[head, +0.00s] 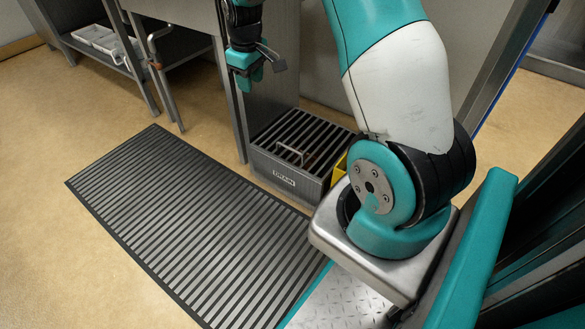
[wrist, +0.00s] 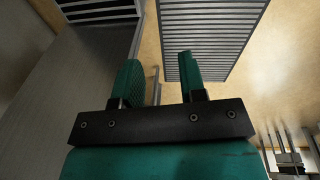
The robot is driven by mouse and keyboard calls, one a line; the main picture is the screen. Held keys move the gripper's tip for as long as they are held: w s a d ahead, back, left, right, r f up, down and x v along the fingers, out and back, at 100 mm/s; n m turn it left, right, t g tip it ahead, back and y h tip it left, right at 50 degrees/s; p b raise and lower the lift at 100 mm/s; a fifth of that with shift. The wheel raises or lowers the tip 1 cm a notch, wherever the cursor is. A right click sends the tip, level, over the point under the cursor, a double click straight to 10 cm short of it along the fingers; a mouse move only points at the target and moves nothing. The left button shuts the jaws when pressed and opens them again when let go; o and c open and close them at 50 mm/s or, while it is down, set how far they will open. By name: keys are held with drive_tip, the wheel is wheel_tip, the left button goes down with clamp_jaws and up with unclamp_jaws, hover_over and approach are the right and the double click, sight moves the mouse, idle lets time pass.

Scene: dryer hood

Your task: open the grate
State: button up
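The grate (head: 306,136) is a set of dark parallel bars on top of a low grey box labelled DRAIN (head: 284,179). A thin metal loop handle (head: 289,153) stands up near its front edge. The grate lies flat on the box, and its right end is partly hidden by my arm. In the wrist view part of the grate (wrist: 98,10) shows at the top left. My gripper (head: 247,78) hangs well above and to the left of the box, in front of a grey panel. In the wrist view my gripper (wrist: 160,66) has its fingers apart with nothing between them.
A slatted floor mat (head: 185,225) lies left of and in front of the drain box. A metal table leg (head: 230,100) stands at the box's left. A yellow object (head: 340,168) sits at its right. A bent metal bar (head: 153,50) and shelf trays (head: 105,40) are at left.

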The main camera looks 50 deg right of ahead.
drive_tip(key=m+g+h+b, duration=0.1)
drive_tip(key=b, duration=0.7)
approach(292, 150)
drive_tip(key=f+b, duration=0.2)
drive_tip(key=d+f+b, duration=0.1)
drive_tip(key=f+b, duration=0.5)
drive_tip(key=shift+d+f, duration=0.1)
drive_tip(key=shift+d, duration=0.25)
clamp_jaws()
